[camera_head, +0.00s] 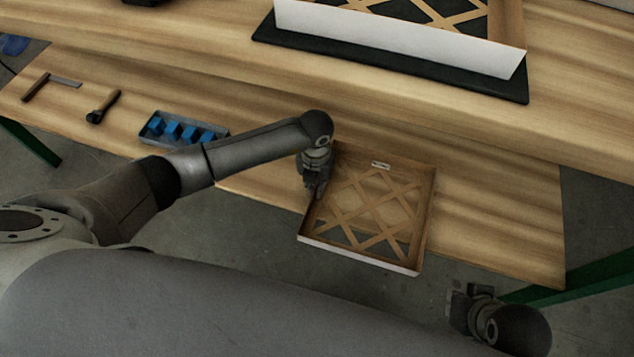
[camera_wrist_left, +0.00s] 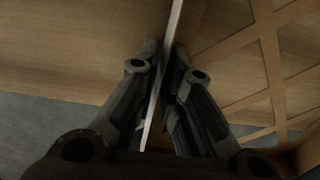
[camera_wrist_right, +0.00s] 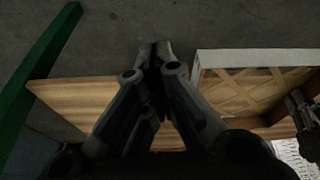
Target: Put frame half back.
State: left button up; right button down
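The frame half (camera_head: 362,248) is a shallow square cardboard tray with a lattice floor and a pale outer side. It lies over the lower bench, its near part reaching past the bench's front edge. My left gripper (camera_head: 315,190) is at its left wall. In the left wrist view the fingers (camera_wrist_left: 162,62) sit on both sides of the thin wall (camera_wrist_left: 174,20) and close on it. My right gripper (camera_head: 462,305) is low at the right, apart from the frame half. In the right wrist view its fingertips (camera_wrist_right: 155,48) are together with nothing between them.
A second lattice-floored frame piece (camera_head: 400,38) with a white front side stands on a black mat (camera_head: 400,70) on the upper bench. A tray of blue blocks (camera_head: 183,132), a hammer-like tool (camera_head: 104,106) and a square (camera_head: 50,84) lie at the left. The lower bench's right part (camera_head: 500,220) is clear.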

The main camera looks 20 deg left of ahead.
pick_arm(q)
jog(key=shift+o, duration=1.2)
jog(key=shift+r, duration=0.1)
